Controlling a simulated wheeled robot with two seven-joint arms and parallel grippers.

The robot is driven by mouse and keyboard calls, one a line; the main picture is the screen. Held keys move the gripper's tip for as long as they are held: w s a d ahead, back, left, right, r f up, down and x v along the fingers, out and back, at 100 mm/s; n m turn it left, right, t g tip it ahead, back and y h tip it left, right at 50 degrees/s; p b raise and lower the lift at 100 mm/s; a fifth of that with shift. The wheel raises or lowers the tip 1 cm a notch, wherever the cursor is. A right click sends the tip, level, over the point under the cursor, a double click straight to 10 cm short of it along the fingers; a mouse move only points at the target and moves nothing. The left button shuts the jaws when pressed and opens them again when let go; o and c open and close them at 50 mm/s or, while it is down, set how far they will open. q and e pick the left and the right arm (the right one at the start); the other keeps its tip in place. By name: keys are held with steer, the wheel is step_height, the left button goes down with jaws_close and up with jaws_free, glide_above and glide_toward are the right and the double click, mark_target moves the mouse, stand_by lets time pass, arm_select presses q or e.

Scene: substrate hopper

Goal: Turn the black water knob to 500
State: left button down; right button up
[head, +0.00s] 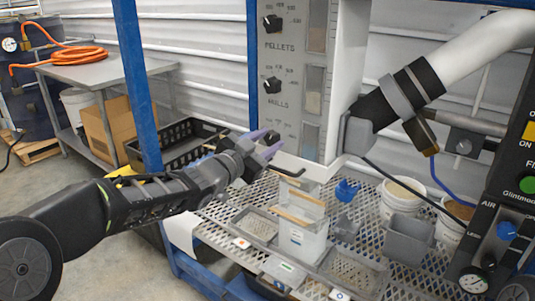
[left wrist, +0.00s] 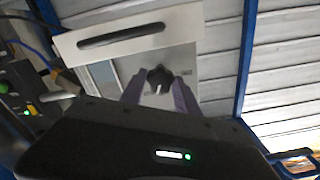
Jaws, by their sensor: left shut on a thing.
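The black water knob (head: 273,137) is the lowest of three knobs on the light panel (head: 293,60), partly hidden by my gripper in the head view. My left gripper (head: 266,144) reaches it from the left, with its purple fingers at the knob. In the left wrist view the knob (left wrist: 160,76) sits between the two fingers of my left gripper (left wrist: 159,86), which are shut on it. A pale mark shows on the knob there. Its dial numbers are too small to read. My right gripper is not in view.
The pellets knob (head: 272,24) and hulls knob (head: 272,85) sit above. Several containers stand on the mesh table (head: 222,213).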

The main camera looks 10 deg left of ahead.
arm_select(q)
steer(key=shift+f+m+b, duration=0.1)
steer(key=shift+m+b, duration=1.05)
steer(key=shift+m, duration=0.45)
steer(key=c, duration=0.9)
jaws_free()
steer(key=v, duration=0.7)
steer(key=shift+s, duration=0.35)
steer(key=shift+a, duration=0.15)
